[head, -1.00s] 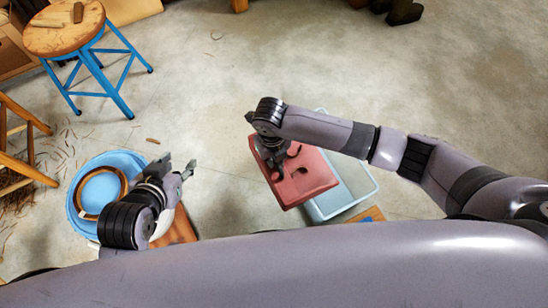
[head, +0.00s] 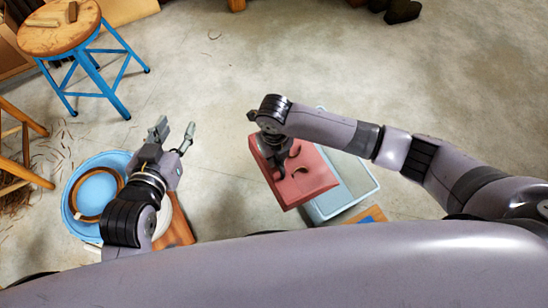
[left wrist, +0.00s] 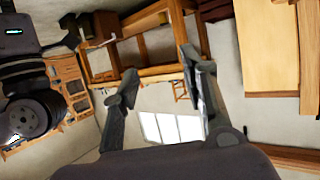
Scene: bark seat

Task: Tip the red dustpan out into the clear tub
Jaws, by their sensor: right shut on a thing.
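The red dustpan (head: 318,180) is in the head view, right of centre, tilted over the left part of the clear tub (head: 358,178). A dark curved mark or piece shows on its face; I cannot tell which. My right gripper (head: 285,162) is shut on the dustpan near its upper left end, and the wrist hides part of the grip. The tub's right side shows, pale bluish; the dustpan covers its left side. My left gripper (head: 176,128) is open and empty, well left of the dustpan. Its spread fingers also show in the left wrist view (left wrist: 160,65).
A blue round basin (head: 97,185) with a brown ring in it stands at left, partly behind my left arm. A blue-legged stool (head: 60,35) stands at upper left, and a wooden chair at the left edge. Shavings litter the floor there. The middle floor is clear.

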